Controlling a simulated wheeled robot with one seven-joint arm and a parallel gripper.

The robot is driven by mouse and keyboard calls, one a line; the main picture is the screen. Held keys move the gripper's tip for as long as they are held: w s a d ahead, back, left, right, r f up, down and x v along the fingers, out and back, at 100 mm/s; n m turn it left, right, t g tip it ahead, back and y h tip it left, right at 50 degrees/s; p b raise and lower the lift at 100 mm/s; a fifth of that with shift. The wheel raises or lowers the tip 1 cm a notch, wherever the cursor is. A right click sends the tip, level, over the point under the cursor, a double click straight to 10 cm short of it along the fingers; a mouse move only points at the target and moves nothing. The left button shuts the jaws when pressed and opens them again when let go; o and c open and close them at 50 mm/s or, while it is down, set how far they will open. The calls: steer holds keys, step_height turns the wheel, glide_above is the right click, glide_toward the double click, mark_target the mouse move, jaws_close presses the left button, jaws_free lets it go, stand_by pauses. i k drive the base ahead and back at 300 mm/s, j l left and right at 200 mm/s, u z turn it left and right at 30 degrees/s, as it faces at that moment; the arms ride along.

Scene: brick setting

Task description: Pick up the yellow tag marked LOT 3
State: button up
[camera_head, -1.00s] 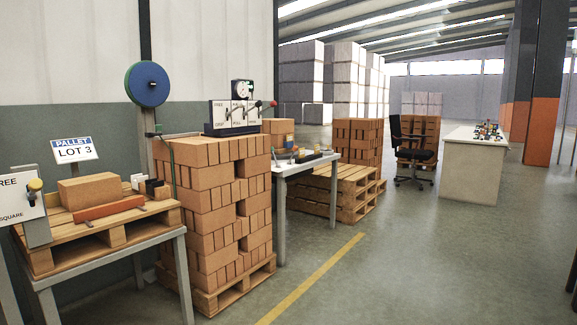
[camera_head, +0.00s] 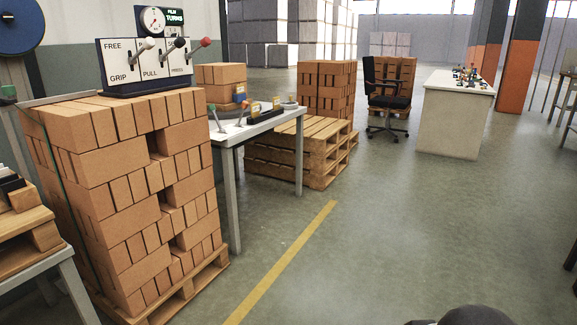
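Small yellowish tags (camera_head: 254,107) stand in a dark holder on the grey table (camera_head: 227,139) behind the brick stack. They are too small to read, so I cannot tell whether one says LOT 3. My gripper is not in view. A dark rounded shape (camera_head: 474,316) shows at the bottom edge; I cannot tell what it is.
A tall brick stack (camera_head: 130,190) on a pallet, topped by a lever panel (camera_head: 148,62), stands at left. Beyond the table are stacked pallets (camera_head: 297,155), an office chair (camera_head: 388,100) and a white counter (camera_head: 452,115). The floor right of the yellow line (camera_head: 285,255) is clear.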

mark_target(239, 88)
steer(key=i, duration=2.55)
